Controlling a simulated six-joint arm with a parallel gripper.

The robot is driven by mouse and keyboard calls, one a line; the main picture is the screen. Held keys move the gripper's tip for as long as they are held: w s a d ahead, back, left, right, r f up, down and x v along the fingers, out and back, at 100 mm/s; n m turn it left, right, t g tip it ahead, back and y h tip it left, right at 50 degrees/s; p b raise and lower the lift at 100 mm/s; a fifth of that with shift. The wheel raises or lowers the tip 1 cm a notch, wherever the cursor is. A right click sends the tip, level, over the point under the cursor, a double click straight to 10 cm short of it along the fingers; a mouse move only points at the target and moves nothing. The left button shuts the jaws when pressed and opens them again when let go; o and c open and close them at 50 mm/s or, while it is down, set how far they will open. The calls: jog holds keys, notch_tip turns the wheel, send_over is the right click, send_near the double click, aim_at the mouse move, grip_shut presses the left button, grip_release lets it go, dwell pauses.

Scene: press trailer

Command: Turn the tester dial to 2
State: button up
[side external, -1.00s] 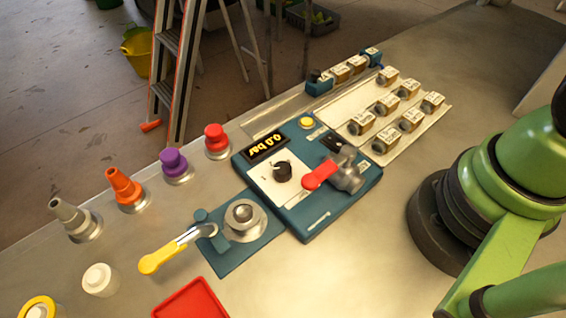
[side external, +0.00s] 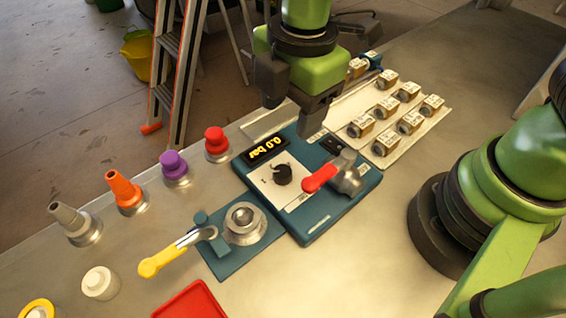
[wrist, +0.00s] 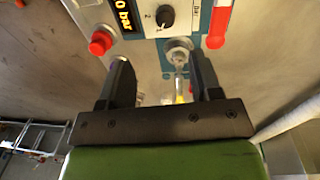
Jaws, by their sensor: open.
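The tester (side external: 345,205) is a teal box with a white dial plate and a lit display (side external: 265,151) reading 0.0 bar. Its black dial (side external: 283,174) sits on the plate. The dial also shows at the top of the wrist view (wrist: 166,17), with small numbers 1 and 2 beside it. I cannot tell its exact setting. My gripper (side external: 293,115) is open and empty, pointing down above the far side of the tester, apart from the dial. In the wrist view its fingers (wrist: 161,68) are spread, with the dial beyond them.
A red-handled valve (side external: 321,177) stands right beside the dial. A yellow-handled lever (side external: 165,256) and a round fitting (side external: 243,220) lie at front left. Several coloured nozzles, including a red one (side external: 215,142), line the left. A tray of labelled parts (side external: 385,150) lies right.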

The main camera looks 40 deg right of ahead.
aim_at(283, 171)
jog(key=f+n, duration=0.1)
jog(key=a+f+n, duration=0.1)
jog(key=f, duration=0.1)
jog(key=shift+s+a, duration=0.1)
jog(key=f, duration=0.9)
jog(key=shift+w+f, duration=0.1)
jog(key=shift+w, duration=0.15)
jog(key=c, duration=0.9)
